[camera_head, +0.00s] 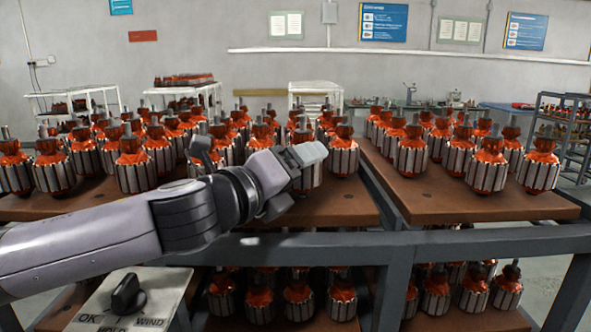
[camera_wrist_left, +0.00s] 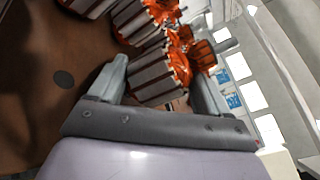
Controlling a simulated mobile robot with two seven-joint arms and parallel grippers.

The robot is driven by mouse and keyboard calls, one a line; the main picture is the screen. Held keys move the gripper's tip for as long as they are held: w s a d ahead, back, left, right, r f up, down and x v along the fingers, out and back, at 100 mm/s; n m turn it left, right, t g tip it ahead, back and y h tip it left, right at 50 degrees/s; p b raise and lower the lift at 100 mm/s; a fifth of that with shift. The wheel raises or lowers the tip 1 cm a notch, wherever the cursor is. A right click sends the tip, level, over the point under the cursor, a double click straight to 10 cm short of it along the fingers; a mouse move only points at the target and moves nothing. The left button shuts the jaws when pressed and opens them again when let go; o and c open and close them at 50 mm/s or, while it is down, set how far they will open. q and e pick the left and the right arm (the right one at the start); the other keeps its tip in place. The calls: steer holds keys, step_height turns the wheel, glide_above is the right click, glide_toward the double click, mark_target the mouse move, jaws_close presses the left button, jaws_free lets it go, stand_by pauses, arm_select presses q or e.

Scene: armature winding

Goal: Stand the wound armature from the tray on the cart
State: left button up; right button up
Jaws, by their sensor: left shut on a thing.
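My left gripper (camera_head: 303,160) reaches in from the left over the front part of the cart's brown top board (camera_head: 340,207). In the left wrist view, my left gripper (camera_wrist_left: 158,70) is shut on a wound armature (camera_wrist_left: 158,80) with grey ridged sides and orange windings. In the head view the held armature (camera_head: 308,172) shows partly behind the fingers, with its shaft up. It is close to other armatures; I cannot tell whether its base touches the board. My right gripper is not in view. I cannot make out the tray.
Several rows of standing armatures (camera_head: 132,165) fill the back of the board. A second board (camera_head: 470,200) on the right also carries armatures, with a gap between. A dark rail (camera_head: 440,245) runs along the front. A knob panel (camera_head: 128,300) is at lower left.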

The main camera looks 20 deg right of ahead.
arm_select(q)
steer(key=o, duration=1.5)
steer(key=shift+f, duration=0.1)
steer(key=shift+c, duration=0.2)
steer(key=shift+f, duration=0.1)
steer(key=shift+f, duration=0.1)
steer(key=shift+f, duration=0.15)
steer(key=shift+s+a, duration=0.35)
steer(key=shift+a, duration=0.05)
steer(key=shift+r+b+v, duration=0.2)
steer(key=shift+b+v, duration=0.55)
steer(key=shift+v, duration=2.3)
